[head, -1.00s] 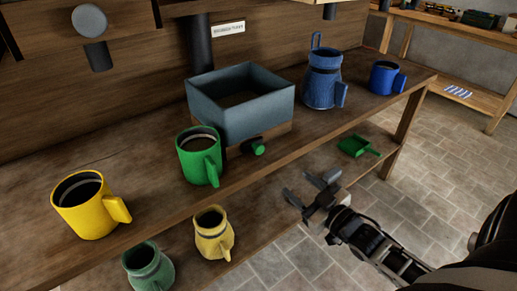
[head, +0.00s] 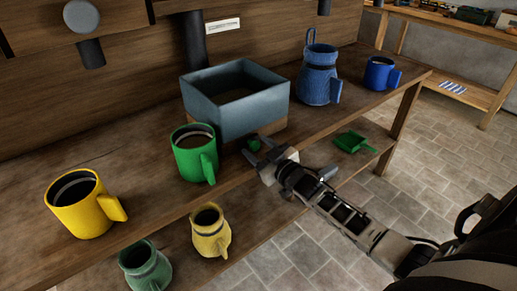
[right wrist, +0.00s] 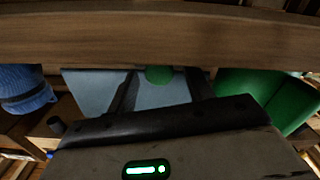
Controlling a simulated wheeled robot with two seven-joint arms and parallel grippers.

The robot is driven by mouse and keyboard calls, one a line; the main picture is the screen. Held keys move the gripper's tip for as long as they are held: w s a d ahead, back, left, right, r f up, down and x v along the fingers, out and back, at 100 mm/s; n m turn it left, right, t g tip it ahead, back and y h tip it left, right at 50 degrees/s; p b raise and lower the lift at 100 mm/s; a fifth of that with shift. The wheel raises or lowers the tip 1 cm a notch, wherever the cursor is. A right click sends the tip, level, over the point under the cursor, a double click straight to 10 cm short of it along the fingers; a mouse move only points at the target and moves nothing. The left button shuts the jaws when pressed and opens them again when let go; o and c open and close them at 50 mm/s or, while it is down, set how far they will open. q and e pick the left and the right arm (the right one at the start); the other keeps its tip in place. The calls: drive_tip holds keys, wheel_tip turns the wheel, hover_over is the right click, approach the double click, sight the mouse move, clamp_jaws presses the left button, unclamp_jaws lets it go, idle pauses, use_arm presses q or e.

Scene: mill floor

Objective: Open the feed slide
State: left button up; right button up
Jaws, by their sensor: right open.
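The green round knob (head: 254,145) sits at the lower front of the blue-grey open-topped box (head: 232,117) on the upper shelf. I take it for the feed slide's handle; the slide behind it is hidden. My right gripper (head: 257,149) is open, with its fingers on either side of the knob. In the right wrist view the knob (right wrist: 159,75) shows between the two spread fingers (right wrist: 162,92), in front of the box (right wrist: 92,92). I cannot tell whether the fingers touch it. My left gripper is not in view.
A green mug (head: 193,153) stands close left of the box, a yellow mug (head: 80,204) farther left. A blue jug (head: 319,78) and blue mug (head: 379,73) stand right. The lower shelf holds a yellow jug (head: 209,232), green jug (head: 145,266) and green scoop (head: 351,142).

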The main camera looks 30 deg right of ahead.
clamp_jaws()
drive_tip(key=d, duration=0.2)
drive_tip(key=d+b, duration=0.1)
drive_tip(key=d, duration=0.1)
drive_tip(key=d+b, duration=0.1)
drive_tip(key=d, duration=0.2)
drive_tip(key=shift+w, duration=0.3)
unclamp_jaws()
drive_tip(key=s+d+p, duration=0.1)
drive_tip(key=s, duration=1.5)
drive_tip(key=shift+d, duration=0.15)
